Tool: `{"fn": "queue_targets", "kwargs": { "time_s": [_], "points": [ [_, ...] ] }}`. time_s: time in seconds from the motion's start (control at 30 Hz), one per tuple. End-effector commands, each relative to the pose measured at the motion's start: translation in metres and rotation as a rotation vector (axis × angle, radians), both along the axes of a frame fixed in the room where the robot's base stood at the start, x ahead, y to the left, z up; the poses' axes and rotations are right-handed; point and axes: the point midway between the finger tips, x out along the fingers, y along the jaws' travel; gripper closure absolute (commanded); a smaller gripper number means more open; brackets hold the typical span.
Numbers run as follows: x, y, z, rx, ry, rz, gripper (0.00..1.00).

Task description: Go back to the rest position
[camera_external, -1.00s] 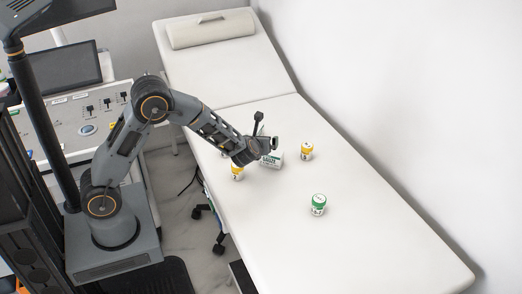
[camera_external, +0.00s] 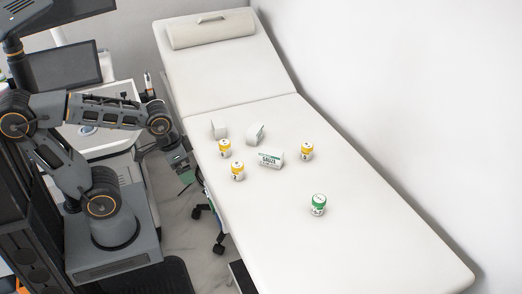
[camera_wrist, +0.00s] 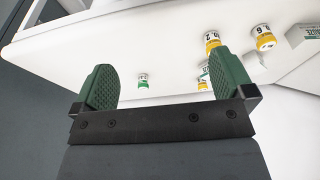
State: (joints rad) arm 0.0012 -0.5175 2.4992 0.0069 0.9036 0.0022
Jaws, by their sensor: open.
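My gripper (camera_external: 182,170) hangs beside the left edge of the exam bed, clear of the items. Its two green fingers stand apart with nothing between them in the wrist view (camera_wrist: 163,85). On the bed (camera_external: 370,235) lies a white and green gauze box (camera_external: 270,158), whose edge also shows in the wrist view (camera_wrist: 311,33). Yellow-labelled bottles stand left of the box (camera_external: 224,148), just below that one (camera_external: 237,172), and right of the box (camera_external: 307,152). A green-capped bottle (camera_external: 318,205) stands nearer the front.
Two small white blocks (camera_external: 219,129) (camera_external: 255,134) lie behind the bottles. A cushion (camera_external: 212,29) rests at the bed's head. A control panel and dark screen (camera_external: 65,66) stand behind my arm. A narrow floor gap (camera_external: 180,212) separates my base from the bed.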

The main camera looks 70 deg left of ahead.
Motion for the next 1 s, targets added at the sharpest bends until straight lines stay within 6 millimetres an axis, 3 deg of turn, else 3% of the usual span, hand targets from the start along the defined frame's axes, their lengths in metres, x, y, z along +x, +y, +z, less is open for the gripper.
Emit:
{"fn": "queue_targets", "kwargs": {
  "time_s": [0.37, 0.47, 0.73, 0.83, 1.0],
  "points": [
    [0.0, 0.0, 0.009, 0.0, -0.004, 0.001, 0.0],
    [0.0, 0.001, 0.026, 0.0, -0.013, 0.002, 0.0],
    [0.001, 0.003, 0.093, 0.003, -0.056, 0.013, 0.0],
    [-0.001, 0.003, 0.104, 0.0, -0.062, 0.016, 0.0],
    [-0.003, 0.002, 0.1, -0.003, -0.06, 0.018, 0.0]
  ]
}}
